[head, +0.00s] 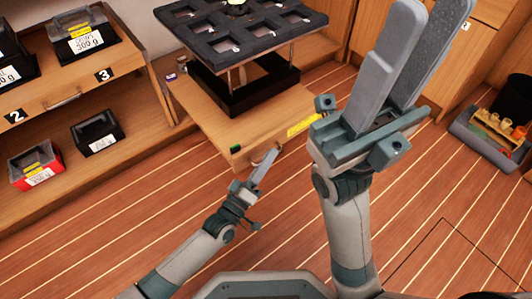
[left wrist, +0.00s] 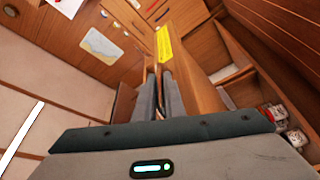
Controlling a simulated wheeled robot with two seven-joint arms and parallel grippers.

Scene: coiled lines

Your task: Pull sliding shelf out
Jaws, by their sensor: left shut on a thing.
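The sliding shelf (head: 208,108) is a light wooden board jutting out low over the floor, with a yellow label (head: 305,124) on its front edge. My left gripper (head: 268,157) is at the front edge, shut on the shelf's handle, which its fingers largely hide. In the left wrist view, the fingers (left wrist: 160,95) close around the handle below the yellow label (left wrist: 164,46). My right gripper (head: 425,45) is raised close to the camera, its two grey fingers apart with nothing seen between them. It covers part of the scene behind the shelf's right side.
A dark rack with square openings (head: 172,27) stands on the shelf. Wooden shelving with numbered places and bins (head: 98,134) is at left. A grey caddy with bottles (head: 481,143) sits on the floor at right. The plank floor in front is clear.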

